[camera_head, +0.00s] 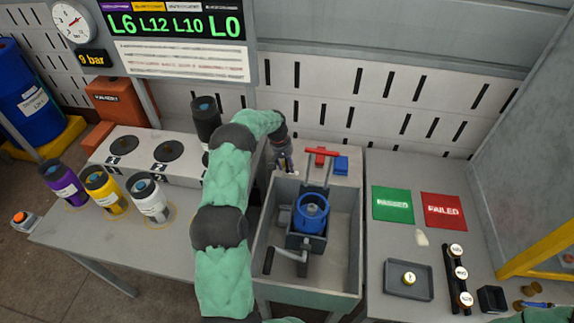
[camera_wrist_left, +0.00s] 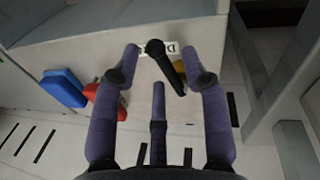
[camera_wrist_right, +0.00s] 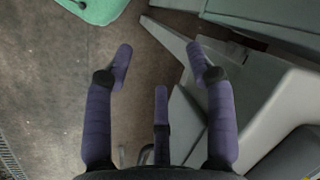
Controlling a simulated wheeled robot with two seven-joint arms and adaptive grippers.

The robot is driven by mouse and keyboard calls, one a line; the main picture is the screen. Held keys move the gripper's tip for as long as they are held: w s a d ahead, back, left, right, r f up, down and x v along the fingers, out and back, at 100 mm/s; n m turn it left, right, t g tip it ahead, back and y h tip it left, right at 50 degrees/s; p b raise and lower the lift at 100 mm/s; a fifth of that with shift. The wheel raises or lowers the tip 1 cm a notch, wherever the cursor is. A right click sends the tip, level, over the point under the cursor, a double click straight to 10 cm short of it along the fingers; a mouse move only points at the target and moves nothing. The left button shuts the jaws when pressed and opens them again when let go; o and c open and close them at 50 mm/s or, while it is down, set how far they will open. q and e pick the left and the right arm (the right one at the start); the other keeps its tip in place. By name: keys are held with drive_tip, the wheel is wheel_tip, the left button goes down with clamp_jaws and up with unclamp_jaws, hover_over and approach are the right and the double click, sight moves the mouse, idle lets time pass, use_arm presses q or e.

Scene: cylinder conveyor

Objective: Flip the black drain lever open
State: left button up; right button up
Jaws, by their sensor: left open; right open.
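The black drain lever (camera_wrist_left: 168,70) shows in the left wrist view on the side of the grey sink, its round end over a partly hidden white label (camera_wrist_left: 151,47). My left gripper (camera_wrist_left: 162,50) is open, its fingers on either side of the lever. I see no clear contact. In the head view my left gripper (camera_head: 283,162) is at the back left corner of the sink (camera_head: 343,230), and I cannot make out the lever there. My right gripper (camera_wrist_right: 160,52) is open and empty over the floor.
A blue cylinder (camera_head: 311,212) sits in a crank fixture (camera_head: 290,255) inside the sink. A red handle (camera_head: 321,153) and a blue block (camera_head: 341,165) are behind it. Purple (camera_head: 64,184), yellow (camera_head: 104,190) and white (camera_head: 147,200) cylinders stand on the left table.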

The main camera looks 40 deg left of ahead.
use_arm(q)
clamp_jaws()
drive_tip(key=shift+s+a+m+g, duration=0.2)
drive_tip(key=shift+a+m, duration=0.1)
drive_tip(key=shift+m, duration=0.55)
drive_tip(key=shift+s+a+m+g, duration=0.1)
drive_tip(key=shift+s+a+m, duration=0.15)
drive_tip(key=shift+m, duration=0.6)
unclamp_jaws()
